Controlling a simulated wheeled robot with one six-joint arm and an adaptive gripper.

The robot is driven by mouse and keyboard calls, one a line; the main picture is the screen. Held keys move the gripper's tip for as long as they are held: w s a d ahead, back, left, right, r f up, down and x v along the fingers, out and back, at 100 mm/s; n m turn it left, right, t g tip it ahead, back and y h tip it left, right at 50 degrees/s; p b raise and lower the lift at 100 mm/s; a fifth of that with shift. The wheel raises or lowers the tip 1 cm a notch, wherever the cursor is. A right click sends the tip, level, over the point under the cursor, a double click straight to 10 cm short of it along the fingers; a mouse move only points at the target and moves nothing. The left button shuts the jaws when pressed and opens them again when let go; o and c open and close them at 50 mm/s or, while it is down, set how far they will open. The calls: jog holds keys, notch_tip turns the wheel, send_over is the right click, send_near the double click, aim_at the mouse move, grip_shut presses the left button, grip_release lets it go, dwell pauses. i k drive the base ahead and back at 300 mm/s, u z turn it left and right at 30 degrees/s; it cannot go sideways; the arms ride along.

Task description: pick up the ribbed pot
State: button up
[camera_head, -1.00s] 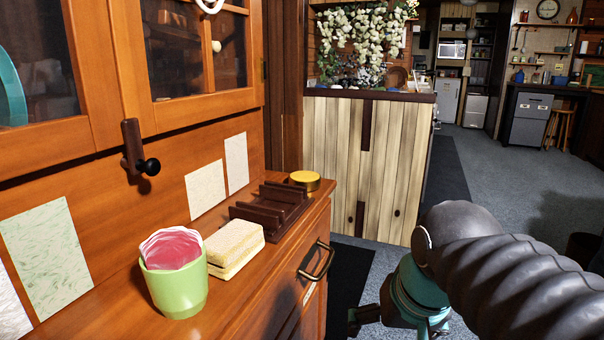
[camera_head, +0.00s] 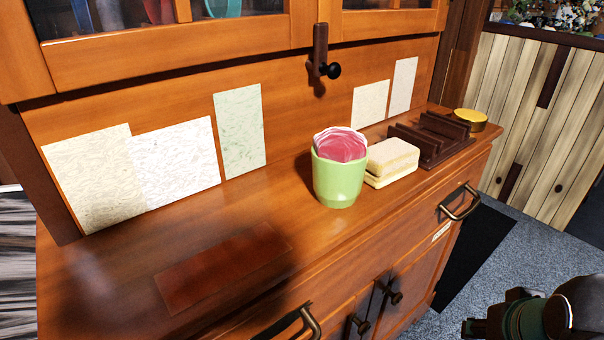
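A light green pot (camera_head: 338,181) with crumpled pink and white material in its mouth stands upright on the wooden cabinet top, near the middle of the view. It is the only pot I see on the counter; its sides look mostly smooth, and I cannot make out clear ribs. My gripper (camera_head: 488,325) is at the lower right corner, over the floor, apart from the pot and to its right. It is dark and cut off by the frame edge, so its fingers cannot be made out.
A cream sponge-like block (camera_head: 391,162) sits close at the pot's right. Beyond it are a dark slotted rack (camera_head: 432,140) and a round yellow tin (camera_head: 470,120). A dark reddish flat panel (camera_head: 222,268) lies at front left. The counter (camera_head: 120,262) left of the pot is otherwise clear.

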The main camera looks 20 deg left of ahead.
aim_at(340, 156)
jog(key=u, duration=0.45)
jog(key=k, duration=0.65)
jog(key=u, duration=0.45)
jog(key=i, duration=0.55)
jog(key=k, duration=0.5)
jog(key=u, duration=3.8)
jog(key=k, duration=1.1)
jog(key=z, duration=1.75)
